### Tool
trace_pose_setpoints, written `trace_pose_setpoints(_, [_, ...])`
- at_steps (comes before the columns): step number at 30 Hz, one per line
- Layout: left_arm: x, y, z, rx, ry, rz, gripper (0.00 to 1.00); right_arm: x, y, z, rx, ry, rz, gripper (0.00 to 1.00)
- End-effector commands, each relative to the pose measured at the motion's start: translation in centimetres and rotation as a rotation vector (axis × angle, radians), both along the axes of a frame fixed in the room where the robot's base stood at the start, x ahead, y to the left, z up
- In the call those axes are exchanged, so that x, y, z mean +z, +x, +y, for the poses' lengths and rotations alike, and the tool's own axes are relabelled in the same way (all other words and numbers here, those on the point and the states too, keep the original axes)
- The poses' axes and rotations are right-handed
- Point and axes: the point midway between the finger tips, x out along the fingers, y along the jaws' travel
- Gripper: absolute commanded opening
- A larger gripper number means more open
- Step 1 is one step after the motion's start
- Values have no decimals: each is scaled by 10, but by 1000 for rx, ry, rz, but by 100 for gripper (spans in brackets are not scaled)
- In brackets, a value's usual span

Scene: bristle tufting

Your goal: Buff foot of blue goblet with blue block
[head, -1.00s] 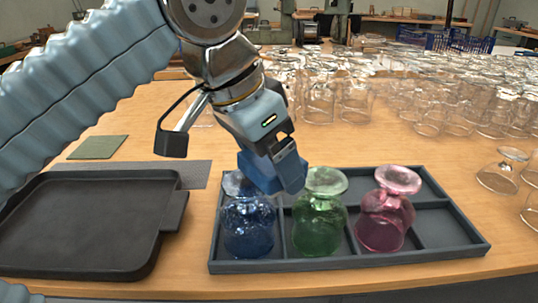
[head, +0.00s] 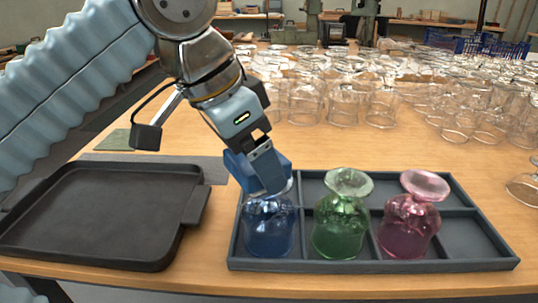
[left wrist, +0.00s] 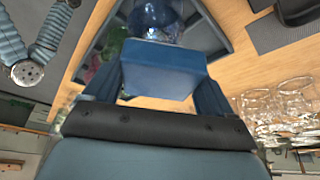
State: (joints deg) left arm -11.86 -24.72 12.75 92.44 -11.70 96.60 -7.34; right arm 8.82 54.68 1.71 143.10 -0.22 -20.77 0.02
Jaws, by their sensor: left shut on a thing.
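The blue goblet (head: 269,232) stands upside down in the front left compartment of the dark divided tray (head: 400,266), its foot upward. My left gripper (head: 266,172) is shut on the blue block (head: 240,168), directly over the goblet's foot. The block hides most of the foot, and I cannot tell whether they touch. In the left wrist view the block (left wrist: 165,70) sits between the fingers, with the blue goblet (left wrist: 153,18) just beyond it. My right gripper is not in view.
An upturned green goblet (head: 340,225) and an upturned pink goblet (head: 409,228) stand close by to the right in the same tray. A black flat tray (head: 95,205) lies to the left. Many clear glasses (head: 343,105) crowd the table behind.

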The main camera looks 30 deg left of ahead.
Motion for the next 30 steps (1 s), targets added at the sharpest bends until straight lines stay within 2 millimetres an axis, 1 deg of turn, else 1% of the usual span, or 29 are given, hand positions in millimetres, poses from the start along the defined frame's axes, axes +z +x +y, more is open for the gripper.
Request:
trace_pose_setpoints(4, [-1,-6,10,1,-1,-1,48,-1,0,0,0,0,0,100])
trace_pose_setpoints(10, [-1,-5,9,-1,1,1,48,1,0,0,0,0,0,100])
trace_pose_setpoints(19, [2,8,-13,-2,2,1,48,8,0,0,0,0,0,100])
trace_pose_setpoints(26, [1,13,-21,0,0,0,48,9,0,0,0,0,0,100])
trace_pose_setpoints(30, [1,19,-30,-2,2,1,48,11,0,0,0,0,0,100])
